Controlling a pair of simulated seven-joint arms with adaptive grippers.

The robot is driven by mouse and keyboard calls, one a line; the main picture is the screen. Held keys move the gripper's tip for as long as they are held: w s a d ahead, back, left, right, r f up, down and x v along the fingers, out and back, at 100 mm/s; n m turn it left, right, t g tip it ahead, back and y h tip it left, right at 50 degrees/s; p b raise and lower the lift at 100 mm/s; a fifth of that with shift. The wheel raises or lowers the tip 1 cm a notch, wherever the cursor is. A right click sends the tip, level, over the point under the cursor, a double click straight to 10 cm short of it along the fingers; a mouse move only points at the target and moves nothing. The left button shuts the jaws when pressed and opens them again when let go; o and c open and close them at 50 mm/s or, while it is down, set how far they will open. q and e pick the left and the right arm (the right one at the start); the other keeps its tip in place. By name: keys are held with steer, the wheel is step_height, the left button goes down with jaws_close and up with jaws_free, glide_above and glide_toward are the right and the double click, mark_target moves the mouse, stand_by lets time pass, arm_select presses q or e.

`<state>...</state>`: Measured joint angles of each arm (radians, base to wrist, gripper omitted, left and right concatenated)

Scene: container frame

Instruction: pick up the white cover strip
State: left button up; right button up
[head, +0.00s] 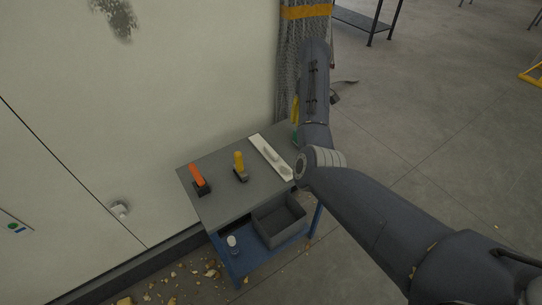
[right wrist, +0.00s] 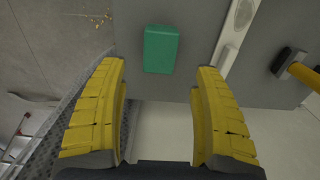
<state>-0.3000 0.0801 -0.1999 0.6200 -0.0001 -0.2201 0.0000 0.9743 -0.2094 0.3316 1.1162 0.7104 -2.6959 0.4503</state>
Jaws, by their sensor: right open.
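The white cover strip (head: 257,141) lies flat along the right side of the grey table top (head: 217,192). In the right wrist view the strip (right wrist: 228,45) runs up to the top edge, to the right of the fingers. My right gripper (head: 296,108) hangs near the table's far right corner, mostly hidden by its own arm. In the right wrist view its yellow fingers (right wrist: 160,80) are apart with nothing between them. A green block (right wrist: 161,48) lies just beyond the fingertips, beside the strip. My left gripper is not in view.
An orange-handled tool (head: 197,177) and a yellow-handled tool (head: 239,162) sit on the table left of the strip. A grey bin (head: 281,224) is on the blue lower shelf. A pale wall stands behind the table. Debris (head: 211,270) litters the floor in front.

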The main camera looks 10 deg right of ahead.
steer(key=c, duration=0.5)
